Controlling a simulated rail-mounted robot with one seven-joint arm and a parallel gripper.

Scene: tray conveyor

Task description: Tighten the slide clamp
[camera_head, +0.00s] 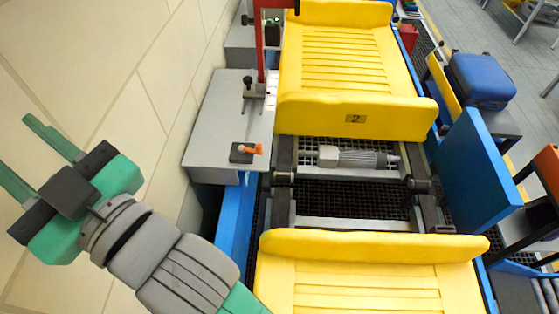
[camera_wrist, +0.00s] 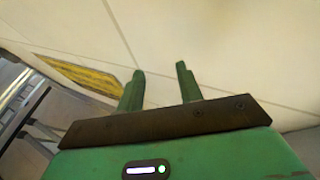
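A black knob (camera_head: 248,83) on a short upright stands on the grey side table (camera_head: 215,118), beside a red post (camera_head: 260,45). It may be the slide clamp, but the picture is too small to be sure. An orange lever on a dark block (camera_head: 241,153) sits nearer on the same table. My gripper (camera_head: 14,140) is at the far left, over pale floor and well apart from the table. Its two green fingers are spread and empty. They also show in the wrist view (camera_wrist: 160,70), with only floor between them.
Yellow trays (camera_head: 352,118) ride the conveyor right of the table. A grey cylindrical part (camera_head: 355,158) lies across the gap between trays. A blue panel (camera_head: 476,170) stands on the right side. The pale floor (camera_head: 110,60) at left is clear.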

